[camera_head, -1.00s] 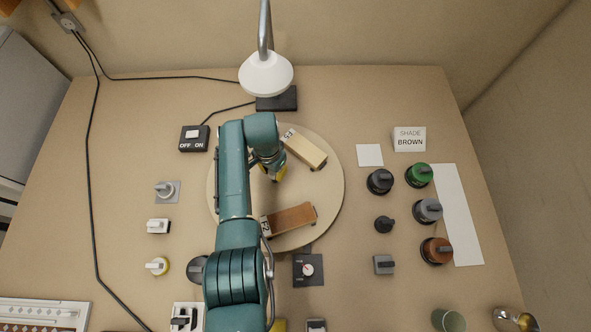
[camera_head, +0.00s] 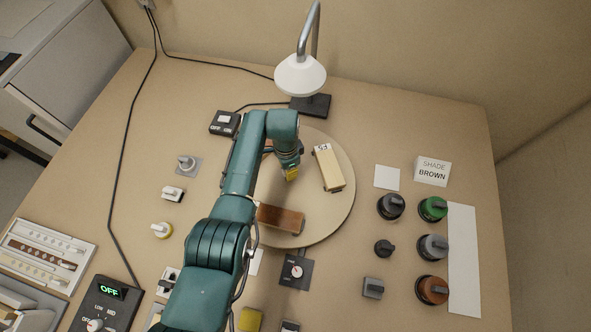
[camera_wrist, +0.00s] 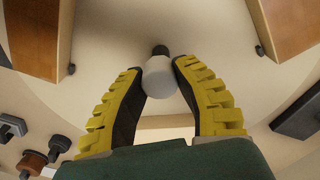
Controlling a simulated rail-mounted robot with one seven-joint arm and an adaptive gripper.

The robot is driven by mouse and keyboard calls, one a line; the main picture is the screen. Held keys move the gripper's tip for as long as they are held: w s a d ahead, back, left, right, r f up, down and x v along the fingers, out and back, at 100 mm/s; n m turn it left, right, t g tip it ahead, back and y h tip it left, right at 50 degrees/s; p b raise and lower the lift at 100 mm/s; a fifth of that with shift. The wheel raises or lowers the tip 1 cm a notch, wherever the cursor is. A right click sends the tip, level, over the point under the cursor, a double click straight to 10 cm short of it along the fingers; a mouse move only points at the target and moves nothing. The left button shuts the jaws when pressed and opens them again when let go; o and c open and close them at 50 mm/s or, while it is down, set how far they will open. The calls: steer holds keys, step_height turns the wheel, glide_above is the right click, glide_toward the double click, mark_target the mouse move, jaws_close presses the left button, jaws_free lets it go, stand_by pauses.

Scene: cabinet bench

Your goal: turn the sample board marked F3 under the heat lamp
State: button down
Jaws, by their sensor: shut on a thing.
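The board marked F3 (camera_head: 328,168) is a pale block on the right side of the round turntable (camera_head: 335,215). Its label is at its far end. A brown board (camera_head: 280,218) lies on the near side, partly behind my arm, its label not visible. The white heat lamp (camera_head: 300,75) hangs beyond the turntable. My gripper (camera_head: 291,175) is over the turntable's middle. In the wrist view, my yellow gripper (camera_wrist: 160,75) is shut on a white knob (camera_wrist: 160,78). Brown board sides show at left (camera_wrist: 40,35) and right (camera_wrist: 287,25).
The OFF/ON switch (camera_head: 224,123) stands left of the turntable. Several knobs, including a green one (camera_head: 433,208), stand at right by a white strip (camera_head: 464,260) and the SHADE BROWN sign (camera_head: 432,171). A dial (camera_head: 296,271) sits before the turntable.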

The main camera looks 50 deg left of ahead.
steer(key=shift+f, duration=0.15)
steer(key=c, duration=0.7)
jaws_free()
step_height(320, 180, up, 12)
steer(key=shift+a, duration=0.1)
